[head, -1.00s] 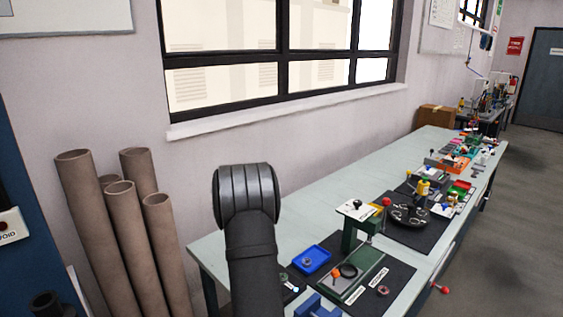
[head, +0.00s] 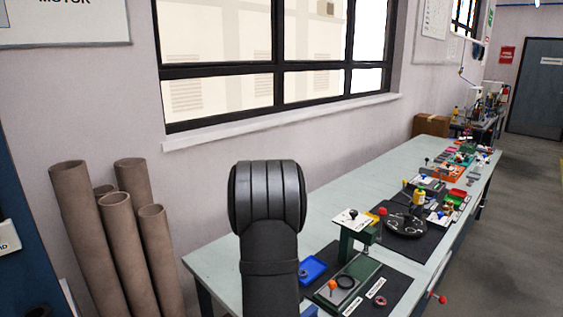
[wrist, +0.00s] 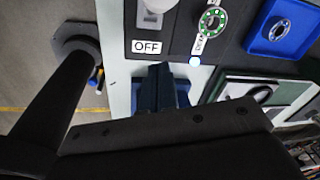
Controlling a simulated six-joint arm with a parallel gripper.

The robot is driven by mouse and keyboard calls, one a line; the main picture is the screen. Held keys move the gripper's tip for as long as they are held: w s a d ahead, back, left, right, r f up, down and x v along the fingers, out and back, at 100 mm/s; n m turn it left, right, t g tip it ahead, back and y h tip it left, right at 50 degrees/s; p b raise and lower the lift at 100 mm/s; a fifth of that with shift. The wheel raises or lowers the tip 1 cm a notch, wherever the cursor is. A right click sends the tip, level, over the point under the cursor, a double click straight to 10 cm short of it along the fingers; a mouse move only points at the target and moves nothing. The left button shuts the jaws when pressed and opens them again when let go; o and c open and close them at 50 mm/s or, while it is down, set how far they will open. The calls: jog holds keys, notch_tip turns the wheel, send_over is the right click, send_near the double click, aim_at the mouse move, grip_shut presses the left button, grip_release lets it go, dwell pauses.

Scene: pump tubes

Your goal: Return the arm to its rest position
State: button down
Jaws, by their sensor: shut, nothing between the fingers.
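My gripper (wrist: 165,85) shows in the wrist view as dark blue fingers, shut and empty, over the pale bench top beside a black mat. In the head view my black arm rises from the bottom middle, in front of the bench's near end, and my gripper cannot be made out there. The bench (head: 260,240) runs along the wall under the window. A blue tray (head: 312,269) lies on it just right of my arm; it shows with a metal ring inside in the wrist view (wrist: 258,42).
A dark round plate (head: 405,224) and small parts lie farther back. An OFF label (wrist: 146,47) shows in the wrist view. Brown tubes (head: 125,230) lean on the wall at left.

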jog(key=shift+d+f+t+y, duration=0.1)
jog(key=shift+t+y, duration=0.2)
dwell(0.4)
